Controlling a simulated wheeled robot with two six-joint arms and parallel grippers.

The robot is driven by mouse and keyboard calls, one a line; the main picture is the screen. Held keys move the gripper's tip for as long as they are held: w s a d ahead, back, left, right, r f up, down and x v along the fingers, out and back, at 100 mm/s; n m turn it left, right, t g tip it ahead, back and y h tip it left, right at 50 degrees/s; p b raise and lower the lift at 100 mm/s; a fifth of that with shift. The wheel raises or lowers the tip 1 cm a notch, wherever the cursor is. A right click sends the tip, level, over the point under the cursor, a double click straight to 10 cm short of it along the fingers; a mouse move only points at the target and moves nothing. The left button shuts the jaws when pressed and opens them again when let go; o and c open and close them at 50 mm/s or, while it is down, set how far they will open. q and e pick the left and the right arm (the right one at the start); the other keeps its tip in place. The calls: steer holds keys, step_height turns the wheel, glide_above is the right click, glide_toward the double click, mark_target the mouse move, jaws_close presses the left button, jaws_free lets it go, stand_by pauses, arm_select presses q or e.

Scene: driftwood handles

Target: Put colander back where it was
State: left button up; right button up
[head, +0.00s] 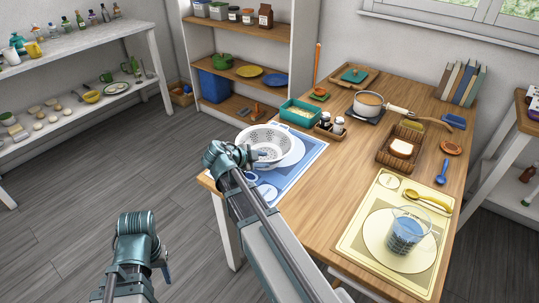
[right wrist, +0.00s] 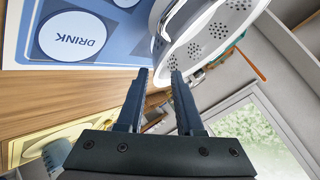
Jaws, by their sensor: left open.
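The white colander (head: 268,143) is at the left end of the wooden table, over the blue placemat (head: 298,172) and partly in front of a white plate (head: 294,154). Its perforated bowl also shows in the right wrist view (right wrist: 215,32). My right gripper (head: 238,156) is at the colander's near left side. In the right wrist view its fingers (right wrist: 160,78) are apart, with the colander's rim at their tips; I cannot tell whether they grip it. My left gripper (head: 160,268) is open and empty over the floor, left of the table.
A teal tray (head: 298,112) and small jars (head: 331,125) stand behind the placemat. A wooden shelf unit (head: 262,70) stands behind. The floor at left is clear.

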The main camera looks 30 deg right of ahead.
steer(key=p+v, duration=0.2)
steer(key=v, duration=0.4)
steer(key=shift+p, duration=0.35)
steer(key=s+a+f+n+g+y, duration=0.1)
steer(key=s+a+f+n+y, duration=0.2)
steer(key=s+a+n, duration=0.2)
steer(key=s+a+f+n+g+y, duration=0.1)
steer(key=s+a+n, duration=0.4)
steer(key=a+n, duration=0.7)
steer(key=s+a+f+n+g+y, duration=0.1)
steer(key=s+a+f+n+y, duration=0.3)
steer(key=a+n, duration=0.4)
steer(key=shift+s+a+f+n+y, duration=0.4)
steer(key=shift+s+n, duration=0.65)
steer(key=shift+n, duration=0.65)
steer(key=shift+r, duration=0.1)
